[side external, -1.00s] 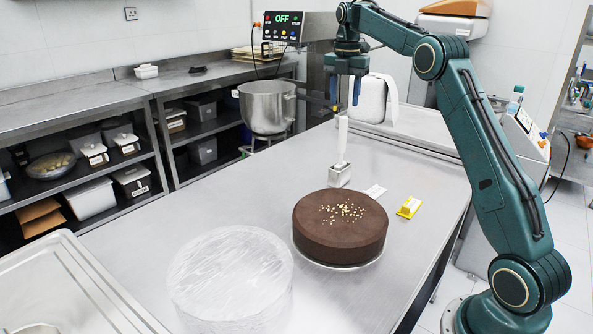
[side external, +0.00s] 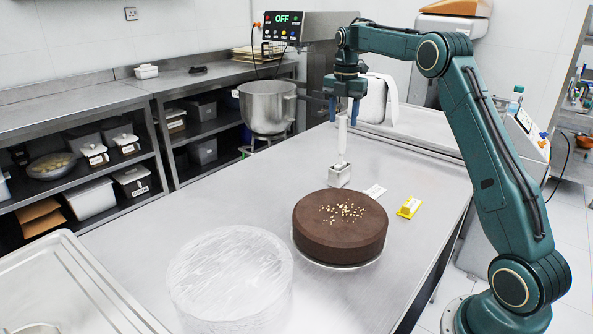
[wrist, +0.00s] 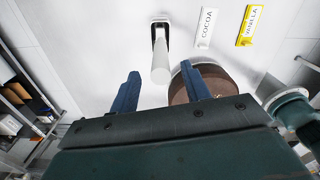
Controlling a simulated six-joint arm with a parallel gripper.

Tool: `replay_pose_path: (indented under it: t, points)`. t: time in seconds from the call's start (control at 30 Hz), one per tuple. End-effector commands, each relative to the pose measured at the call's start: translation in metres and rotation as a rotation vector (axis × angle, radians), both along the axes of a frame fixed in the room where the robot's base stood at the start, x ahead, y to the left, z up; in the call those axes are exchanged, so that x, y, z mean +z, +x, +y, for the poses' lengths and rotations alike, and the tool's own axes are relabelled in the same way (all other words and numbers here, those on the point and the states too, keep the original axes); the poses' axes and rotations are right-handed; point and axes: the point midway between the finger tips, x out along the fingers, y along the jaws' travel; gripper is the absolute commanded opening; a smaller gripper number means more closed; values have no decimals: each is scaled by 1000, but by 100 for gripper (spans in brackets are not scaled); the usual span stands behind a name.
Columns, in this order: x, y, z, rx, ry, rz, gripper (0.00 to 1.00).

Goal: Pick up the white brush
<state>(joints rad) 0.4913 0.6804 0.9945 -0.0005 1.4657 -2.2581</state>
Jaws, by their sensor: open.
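The white brush (side external: 342,135) stands upright, handle up, in a small metal holder (side external: 340,177) on the steel table, behind the chocolate cake. My gripper (side external: 343,119) is open and points down at the top of the handle. Its two blue fingers appear to be on either side of the handle's upper end. In the wrist view the handle (wrist: 160,65) reaches toward the gap between the open fingertips (wrist: 162,80), with space on both sides. The lower end of the brush is hidden in the holder.
A round chocolate cake (side external: 340,230) stands close in front of the holder. A white COCOA label (wrist: 207,28) and a yellow VANILLA label (wrist: 249,27) lie to the right. A clear wrapped cylinder (side external: 230,280) stands front left. The table's left middle is clear.

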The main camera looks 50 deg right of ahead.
Motion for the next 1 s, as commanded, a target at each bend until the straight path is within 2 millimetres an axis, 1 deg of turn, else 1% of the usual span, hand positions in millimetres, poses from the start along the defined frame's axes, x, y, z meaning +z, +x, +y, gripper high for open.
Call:
replay_pose_path:
  t: [0.3, 0.4, 0.93, 0.97, 1.0]
  points:
    - [-35, -1, -1, -1, 2, 4, 47]
    - [-42, -1, -1, -1, 2, 1, 47]
    - [-43, -1, -1, -1, 2, 0, 47]
    - [-43, -1, -1, -1, 2, 0, 45]
    - [-43, -1, -1, -1, 2, 0, 37]
